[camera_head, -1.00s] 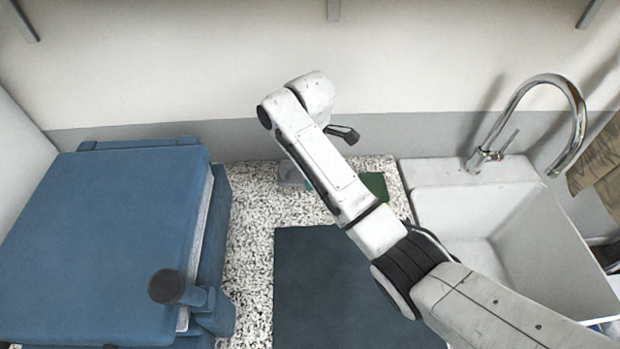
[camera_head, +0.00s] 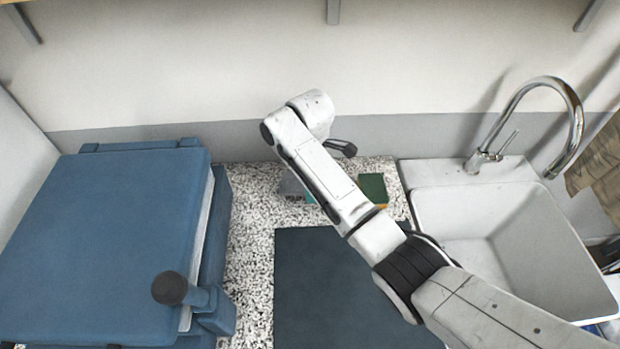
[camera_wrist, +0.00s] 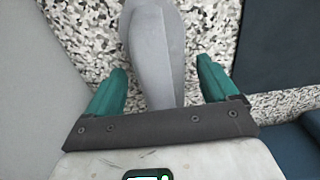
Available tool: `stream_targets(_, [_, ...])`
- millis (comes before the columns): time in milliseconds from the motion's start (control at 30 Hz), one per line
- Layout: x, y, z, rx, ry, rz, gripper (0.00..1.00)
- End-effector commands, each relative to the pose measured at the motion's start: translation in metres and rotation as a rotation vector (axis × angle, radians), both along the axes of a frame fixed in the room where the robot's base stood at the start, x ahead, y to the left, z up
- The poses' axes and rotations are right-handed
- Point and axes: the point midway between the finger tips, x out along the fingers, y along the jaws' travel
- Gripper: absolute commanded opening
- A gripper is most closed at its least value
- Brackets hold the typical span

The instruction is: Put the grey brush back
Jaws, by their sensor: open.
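The grey brush (camera_wrist: 153,45) runs up the middle of the wrist view, between the two teal fingers of my gripper (camera_wrist: 162,66). The fingers are apart, with speckled counter showing on both sides of the brush. The gripper's dark bar covers the brush's lower end. I cannot tell how high the fingers are above the counter. In the head view a grey piece (camera_head: 291,186), which looks like the brush, lies near the back wall, partly hidden by my arm. A bit of teal finger shows beside it.
A dark blue mat (camera_head: 320,285) lies on the speckled counter (camera_head: 250,260). A green block (camera_head: 373,187) sits behind it. A blue press with a handle (camera_head: 110,230) stands at left, a white sink (camera_head: 500,235) with a tap (camera_head: 575,110) at right. The back wall is close.

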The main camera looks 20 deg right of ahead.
Motion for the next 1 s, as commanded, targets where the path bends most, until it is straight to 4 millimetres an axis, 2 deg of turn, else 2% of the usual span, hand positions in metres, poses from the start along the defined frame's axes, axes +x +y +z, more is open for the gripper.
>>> stream_targets(267, [0.001, 0.0, 0.01, 0.001, -0.004, 0.001, 0.87])
stream_targets(467, [0.002, 0.001, 0.045, 0.001, -0.007, 0.001, 0.87])
stream_targets(633, [0.001, 0.0, 0.088, 0.0, -0.001, 0.0, 0.87])
stream_targets(833, [0.001, -0.001, 0.11, -0.001, -0.001, 0.0, 0.87])
stream_targets(1000, [0.001, -0.001, 0.121, -0.001, -0.001, -0.001, 0.87])
